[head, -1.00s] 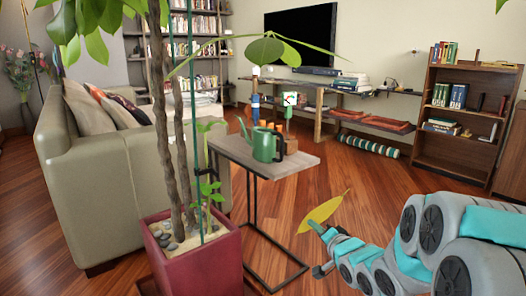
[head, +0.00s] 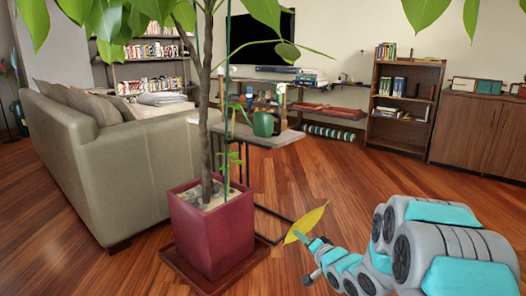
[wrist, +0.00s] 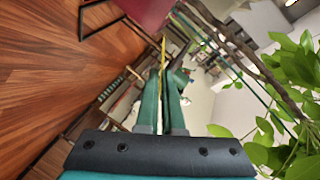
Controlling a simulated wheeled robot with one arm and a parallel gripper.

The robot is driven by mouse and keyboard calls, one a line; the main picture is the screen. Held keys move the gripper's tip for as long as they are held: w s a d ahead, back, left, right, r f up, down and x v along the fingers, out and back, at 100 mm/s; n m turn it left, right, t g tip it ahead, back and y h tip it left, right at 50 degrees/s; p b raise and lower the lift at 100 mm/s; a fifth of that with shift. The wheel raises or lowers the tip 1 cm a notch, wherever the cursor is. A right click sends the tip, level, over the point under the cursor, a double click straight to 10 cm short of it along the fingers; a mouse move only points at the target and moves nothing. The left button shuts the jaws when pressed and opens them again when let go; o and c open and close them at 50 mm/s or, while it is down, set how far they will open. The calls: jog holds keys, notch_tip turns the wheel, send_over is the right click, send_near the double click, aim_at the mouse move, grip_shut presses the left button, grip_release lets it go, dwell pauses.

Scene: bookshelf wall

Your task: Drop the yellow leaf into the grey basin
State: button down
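The yellow leaf (head: 306,222) is held out in front of my arm, tilted up to the right, above the wooden floor in the head view. My gripper (head: 300,238) is shut on its lower end. In the wrist view, the two green fingers (wrist: 163,78) lie close together, and the leaf (wrist: 163,50) shows as a thin yellow edge at their tips. I see no grey basin in either view.
A red planter (head: 213,232) with a tall plant stands left of my gripper. Behind it are a side table (head: 280,140) with a green watering can (head: 264,124) and a sofa (head: 150,165). A bookcase (head: 400,105) and cabinet (head: 480,130) line the back right. Floor (head: 350,185) between is clear.

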jog(key=a+f+n+g+y, duration=0.4)
jog(key=a+f+n+y, duration=0.1)
jog(key=a+f, duration=1.4)
jog(key=s+a+f+n+g+y+b, duration=0.1)
jog(key=s+a+f+n+g+y, duration=0.1)
jog(key=s+a+f, duration=0.45)
jog(key=s+a+f+n+g+y, duration=0.15)
jog(key=s+a+f, duration=0.25)
jog(key=a+f, duration=0.45)
notch_tip(320, 180, down, 7)
jog(key=b, duration=0.3)
jog(key=shift+g, duration=0.35)
jog(key=shift+d+r, duration=0.1)
jog(key=shift+r, duration=0.05)
